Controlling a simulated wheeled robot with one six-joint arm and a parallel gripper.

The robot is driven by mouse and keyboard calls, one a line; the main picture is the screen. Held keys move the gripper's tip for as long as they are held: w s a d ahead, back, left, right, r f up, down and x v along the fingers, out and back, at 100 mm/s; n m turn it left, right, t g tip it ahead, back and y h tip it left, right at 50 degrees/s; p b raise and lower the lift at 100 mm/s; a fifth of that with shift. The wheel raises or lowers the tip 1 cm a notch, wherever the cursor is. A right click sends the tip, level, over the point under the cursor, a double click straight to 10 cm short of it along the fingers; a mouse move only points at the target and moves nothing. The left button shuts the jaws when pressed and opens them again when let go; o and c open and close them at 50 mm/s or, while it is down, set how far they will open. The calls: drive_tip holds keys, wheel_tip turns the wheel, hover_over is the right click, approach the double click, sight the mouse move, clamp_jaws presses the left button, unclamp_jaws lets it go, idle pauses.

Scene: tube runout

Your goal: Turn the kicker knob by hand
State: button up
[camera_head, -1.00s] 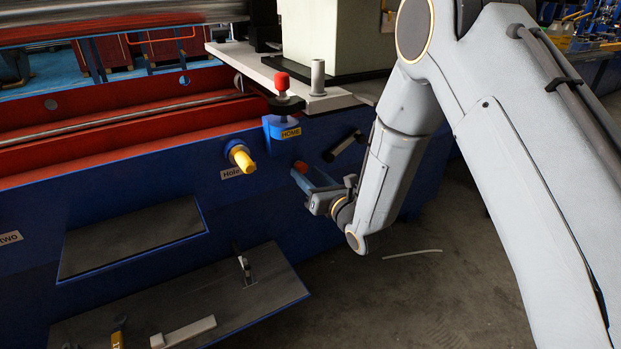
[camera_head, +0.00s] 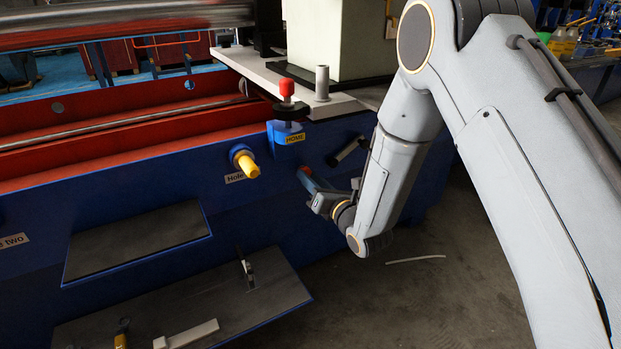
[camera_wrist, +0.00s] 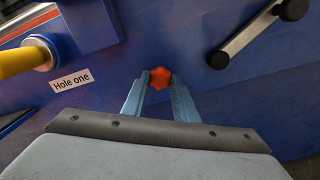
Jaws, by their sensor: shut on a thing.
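The kicker knob is a small orange-red, many-sided knob (camera_wrist: 160,78) on the blue machine side, seen at the middle of the wrist view. My gripper (camera_wrist: 160,84) has its two pale blue fingers around it, one at the left and one at the right, shut on it. In the head view my gripper (camera_head: 311,182) reaches the blue panel from the right, below the HOME label. Only a small reddish part of the knob shows there, and the fingers hide the rest.
A black-ended lever with a pale bar (camera_wrist: 250,36) sits right of the knob. A yellow pin (camera_head: 246,165) sticks out at the Hole one label (camera_wrist: 72,80). A red-topped knob (camera_head: 286,88) stands above HOME. Dark shelves (camera_head: 135,243) jut out lower left.

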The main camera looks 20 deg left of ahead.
drive_tip(key=o, duration=0.9)
drive_tip(key=shift+m, duration=0.3)
drive_tip(key=p+v, duration=0.1)
drive_tip(key=v, duration=0.5)
drive_tip(key=shift+p, duration=0.4)
